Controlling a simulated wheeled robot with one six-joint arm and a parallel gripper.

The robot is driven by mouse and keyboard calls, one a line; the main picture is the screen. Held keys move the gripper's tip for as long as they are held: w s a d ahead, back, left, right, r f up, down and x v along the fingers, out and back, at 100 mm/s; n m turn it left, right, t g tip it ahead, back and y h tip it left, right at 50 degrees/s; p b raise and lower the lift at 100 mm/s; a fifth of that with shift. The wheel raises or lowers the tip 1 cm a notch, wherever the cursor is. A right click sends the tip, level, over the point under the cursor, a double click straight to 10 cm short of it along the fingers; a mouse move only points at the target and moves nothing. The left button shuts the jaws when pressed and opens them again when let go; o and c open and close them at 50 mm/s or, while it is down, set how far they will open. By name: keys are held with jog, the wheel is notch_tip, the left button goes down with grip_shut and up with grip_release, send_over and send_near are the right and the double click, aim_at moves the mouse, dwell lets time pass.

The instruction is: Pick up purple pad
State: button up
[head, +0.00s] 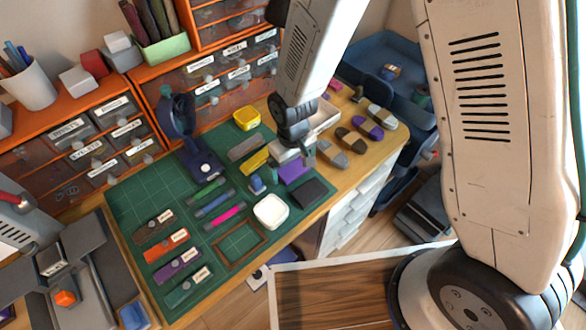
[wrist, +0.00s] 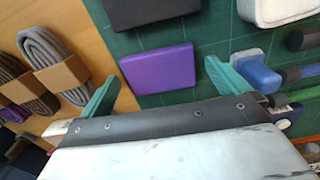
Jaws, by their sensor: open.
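The purple pad (head: 295,170) lies flat on the green cutting mat (head: 130,200), close to its right edge. In the wrist view the purple pad (wrist: 160,69) is a flat rectangle between and just beyond my two teal fingertips. My gripper (wrist: 160,85) is open and empty, with one finger on each side of the pad and not visibly touching it. In the head view my gripper (head: 290,155) is over the pad's far side and hides part of it.
A black pad (head: 309,193) lies close beside the purple one. A white dish (head: 271,212) and a small blue piece (head: 257,184) sit nearby. Bundled cords (head: 350,139) lie on bare wood to the right. A dark blue stand (head: 200,160) rises at the left.

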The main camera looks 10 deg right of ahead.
jog(key=shift+c, duration=0.3)
jog(key=c, duration=1)
